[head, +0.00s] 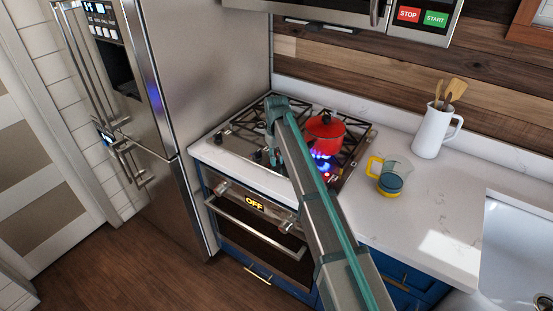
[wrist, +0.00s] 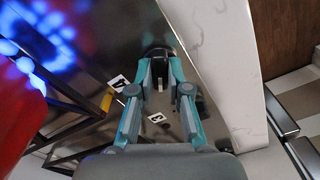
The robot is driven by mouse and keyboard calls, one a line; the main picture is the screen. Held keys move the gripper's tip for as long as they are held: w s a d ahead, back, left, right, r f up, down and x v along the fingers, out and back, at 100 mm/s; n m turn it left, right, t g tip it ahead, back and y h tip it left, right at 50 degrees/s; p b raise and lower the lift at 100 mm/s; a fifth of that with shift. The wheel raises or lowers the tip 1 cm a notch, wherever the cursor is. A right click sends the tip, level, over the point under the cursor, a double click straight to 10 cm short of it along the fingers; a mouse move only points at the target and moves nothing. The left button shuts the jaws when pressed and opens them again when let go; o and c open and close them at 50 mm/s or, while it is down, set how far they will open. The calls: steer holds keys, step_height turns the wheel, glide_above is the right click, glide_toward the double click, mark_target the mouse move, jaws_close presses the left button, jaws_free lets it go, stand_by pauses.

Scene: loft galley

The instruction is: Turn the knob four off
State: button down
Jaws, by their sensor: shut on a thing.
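Knob four (wrist: 157,49) is a dark round knob at the top middle of the wrist view, with a white label "4" (wrist: 119,83) beside it. My gripper (wrist: 160,72) has its two teal fingers closed around this knob, one on each side. The fingers hide part of the knob, and I cannot read its setting. Blue flames (wrist: 38,38) burn at the upper left of the wrist view. In the head view, flames (head: 320,160) show under the red kettle (head: 325,132) on the stove (head: 235,138). There my arm hides the gripped knob.
A label "3" (wrist: 157,119) lies nearer in the wrist view, with a dark knob partly behind my right finger. A glass with a yellow handle (head: 391,176) and a white utensil jug (head: 430,133) stand right of the stove. The counter (head: 425,215) beyond them has free room.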

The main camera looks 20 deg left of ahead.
steer(key=shift+m, duration=0.3)
steer(key=m+b, duration=0.1)
steer(key=m, duration=0.4)
steer(key=shift+m, duration=0.3)
steer(key=m+b, duration=0.1)
steer(key=m, duration=0.4)
steer(key=shift+m, duration=0.3)
steer(key=c, duration=1.1)
jaws_free()
step_height(320, 180, up, 12)
steer(key=shift+r, duration=0.1)
